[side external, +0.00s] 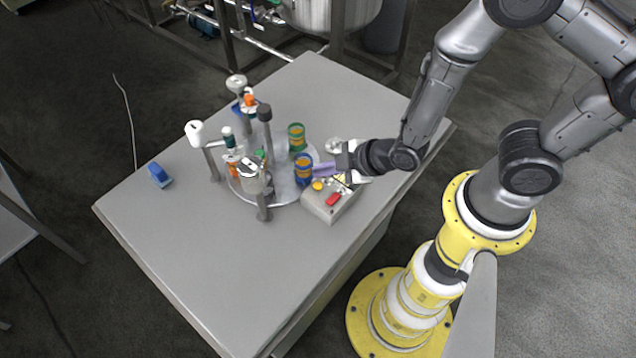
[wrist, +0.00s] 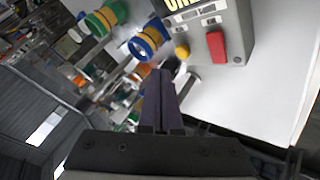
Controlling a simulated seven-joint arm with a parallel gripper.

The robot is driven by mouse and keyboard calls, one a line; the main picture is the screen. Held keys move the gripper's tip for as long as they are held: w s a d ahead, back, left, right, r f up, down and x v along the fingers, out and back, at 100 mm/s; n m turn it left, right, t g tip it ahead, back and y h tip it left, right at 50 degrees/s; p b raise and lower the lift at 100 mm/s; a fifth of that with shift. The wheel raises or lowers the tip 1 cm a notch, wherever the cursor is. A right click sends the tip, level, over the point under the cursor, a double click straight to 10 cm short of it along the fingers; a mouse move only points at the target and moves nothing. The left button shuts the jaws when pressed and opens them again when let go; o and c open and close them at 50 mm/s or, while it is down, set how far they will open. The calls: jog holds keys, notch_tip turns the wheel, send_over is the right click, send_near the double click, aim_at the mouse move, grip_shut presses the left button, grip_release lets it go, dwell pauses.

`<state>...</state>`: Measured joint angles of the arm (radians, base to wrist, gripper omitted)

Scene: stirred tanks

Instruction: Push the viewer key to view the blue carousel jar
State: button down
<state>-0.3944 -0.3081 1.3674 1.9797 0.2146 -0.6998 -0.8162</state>
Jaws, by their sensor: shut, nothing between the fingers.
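A grey control box (side external: 328,208) stands at the front edge of a round carousel plate (side external: 283,192). It carries a red key (side external: 333,199) and a yellow key (side external: 318,185). In the wrist view the red key (wrist: 216,46) and yellow key (wrist: 182,51) show beside a lit display (wrist: 180,4), its text cut off. A blue jar with a yellow band (side external: 303,168) stands on the plate near the box; it also shows in the wrist view (wrist: 146,42). My gripper (side external: 316,170) is shut and empty, its purple fingertips (wrist: 159,74) close to the blue jar and yellow key. Contact cannot be told.
A green jar with a yellow band (side external: 296,137) stands behind the blue one. Several posts and smaller vessels, one a clear jar (side external: 254,180), crowd the carousel. A blue block (side external: 159,175) lies at the left of the grey table (side external: 215,270). The table's front is clear.

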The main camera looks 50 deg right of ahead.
jog(key=shift+f, duration=0.9)
jog(key=shift+f, duration=0.2)
dwell(1.3)
jog(key=shift+f, duration=0.2)
jog(key=shift+f, duration=0.55)
dwell(0.8)
jog(key=shift+r, duration=0.95)
jog(key=shift+r, duration=0.1)
jog(key=shift+r, duration=2.45)
